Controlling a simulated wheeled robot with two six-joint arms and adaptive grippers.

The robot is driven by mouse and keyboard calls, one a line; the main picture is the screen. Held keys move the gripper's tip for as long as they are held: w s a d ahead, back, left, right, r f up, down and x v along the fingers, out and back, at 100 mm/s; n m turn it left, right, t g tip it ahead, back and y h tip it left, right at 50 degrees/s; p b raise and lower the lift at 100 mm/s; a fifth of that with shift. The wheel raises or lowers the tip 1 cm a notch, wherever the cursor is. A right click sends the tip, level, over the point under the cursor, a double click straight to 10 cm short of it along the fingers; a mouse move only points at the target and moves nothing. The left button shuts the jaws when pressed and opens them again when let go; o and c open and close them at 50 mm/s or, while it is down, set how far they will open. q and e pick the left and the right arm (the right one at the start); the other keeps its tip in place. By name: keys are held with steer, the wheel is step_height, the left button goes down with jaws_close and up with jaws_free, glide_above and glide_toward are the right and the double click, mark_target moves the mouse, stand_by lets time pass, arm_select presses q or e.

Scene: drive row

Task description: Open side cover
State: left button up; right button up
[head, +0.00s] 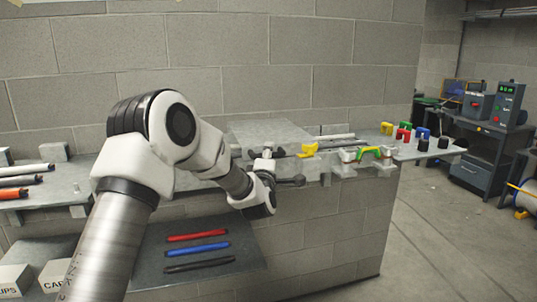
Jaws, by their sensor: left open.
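I cannot say for certain which part is the side cover. A flat grey panel (268,131) lies at the wall just behind my left gripper, and its front part is partly hidden by my arm. My left gripper (292,167) is open at the end of the left arm, in front of the wall unit. A yellow part (308,150) on a rod is close to the right of its fingers. Whether the fingers touch anything is not clear. My right gripper is not in view.
A green and yellow curved part (374,153) sits on a white fixture to the right. Below, a grey shelf (160,262) holds red (197,236), blue (202,247) and black bars.

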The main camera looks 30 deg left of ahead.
arm_select(q)
steer(key=shift+s, duration=0.15)
jaws_close()
steer(key=shift+r, duration=0.1)
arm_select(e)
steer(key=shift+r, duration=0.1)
